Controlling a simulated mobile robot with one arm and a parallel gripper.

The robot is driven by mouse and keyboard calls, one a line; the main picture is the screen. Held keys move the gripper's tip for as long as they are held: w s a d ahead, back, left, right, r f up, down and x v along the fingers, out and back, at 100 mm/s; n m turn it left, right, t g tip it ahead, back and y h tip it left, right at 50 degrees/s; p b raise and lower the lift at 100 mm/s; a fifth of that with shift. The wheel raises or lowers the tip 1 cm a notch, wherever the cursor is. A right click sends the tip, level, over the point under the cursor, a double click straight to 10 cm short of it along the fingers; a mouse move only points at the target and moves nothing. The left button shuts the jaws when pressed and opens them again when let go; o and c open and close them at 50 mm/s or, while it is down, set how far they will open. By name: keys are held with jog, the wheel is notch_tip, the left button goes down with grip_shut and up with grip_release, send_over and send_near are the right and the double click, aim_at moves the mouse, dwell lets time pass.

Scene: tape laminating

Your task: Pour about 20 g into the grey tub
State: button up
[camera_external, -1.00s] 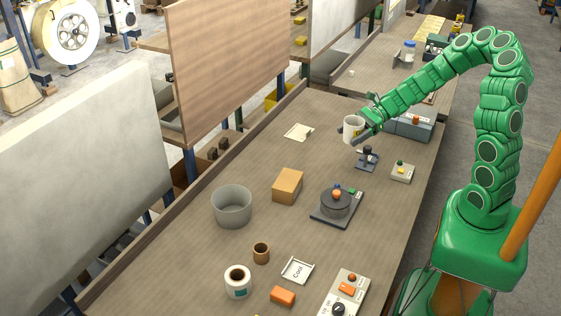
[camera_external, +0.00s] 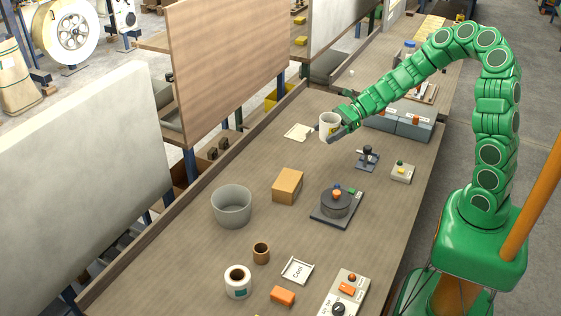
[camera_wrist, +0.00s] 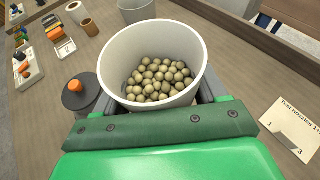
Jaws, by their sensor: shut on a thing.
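My gripper (camera_external: 335,132) is shut on a white cup (camera_external: 329,124), which it holds upright above the far part of the bench. In the wrist view the cup (camera_wrist: 110,63) is seen from above and holds many small tan balls (camera_wrist: 158,80). The grey tub (camera_external: 232,209) stands on the left side of the bench, well apart from the cup. It also shows partly at the top of the wrist view (camera_wrist: 137,14). Its inside looks empty in the external view.
A cardboard box (camera_external: 287,186) and a dark round device with an orange knob (camera_external: 335,204) stand between the cup and the front. A paper label (camera_external: 297,132) lies beside the held cup.

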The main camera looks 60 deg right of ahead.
jog(key=w+a, duration=0.6)
jog(key=a, duration=0.3)
jog(key=w+a, duration=0.5)
jog(key=a, duration=0.4)
jog(key=s+a+f, duration=0.1)
jog(key=a+f, duration=0.2)
jog(key=a, duration=0.9)
jog(key=s+a+f, duration=0.1)
jog(key=a+f, duration=0.2)
jog(key=a, duration=0.9)
jog(key=shift+s, duration=0.15)
jog(key=shift+d+r, duration=0.1)
jog(key=shift+w+d+r+m+g+y+p, duration=0.55)
jog(key=shift+m+y, duration=0.4)
jog(key=shift+m, duration=0.7)
jog(key=shift+w+d+r+m+g+y+p, duration=0.4)
jog(key=shift+w+r+m+y, duration=0.45)
jog(key=shift+m, duration=0.75)
jog(key=shift+w+d+r+m+g+y+p, duration=0.3)
jog(key=shift+d+r+m+y, duration=0.25)
jog(key=shift+m+y, duration=0.85)
jog(key=shift+f+m+p, duration=0.2)
jog(key=shift+m+p, duration=0.4)
jog(key=shift+m, duration=0.15)
